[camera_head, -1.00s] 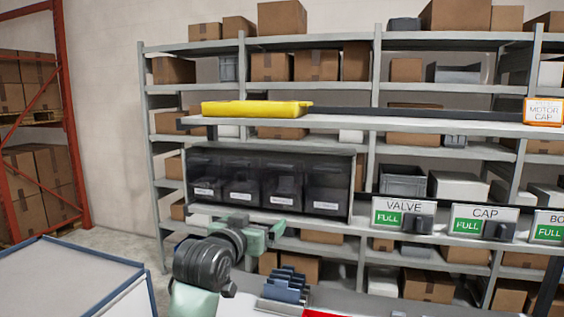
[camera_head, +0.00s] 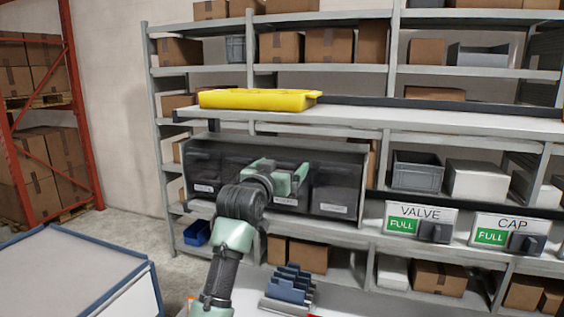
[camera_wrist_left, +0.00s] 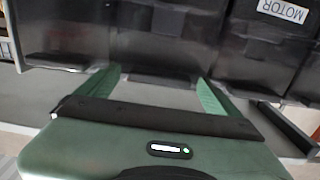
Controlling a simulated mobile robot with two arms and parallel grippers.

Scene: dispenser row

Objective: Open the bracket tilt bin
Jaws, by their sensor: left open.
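A row of dark tilt bins stands in a grey housing on the shelf in the head view, with a leftmost bin (camera_head: 203,170) and a rightmost bin (camera_head: 338,188). All fronts look closed. Their labels are too small to read there, so I cannot tell which is the bracket bin. My left gripper (camera_head: 284,170) is in front of the middle bins and hides part of them. In the left wrist view the open, empty gripper (camera_wrist_left: 160,78) faces a dark bin front (camera_wrist_left: 165,40). Beside it is a bin with an upside-down MOTOR label (camera_wrist_left: 284,12). Contact cannot be told.
A yellow tray (camera_head: 258,99) lies on the shelf above the bins. VALVE (camera_head: 421,218) and CAP (camera_head: 508,236) signs, both marked FULL, are at the right. A blue slotted holder (camera_head: 290,284) stands below the bins. A blue-edged table (camera_head: 75,280) is at the left.

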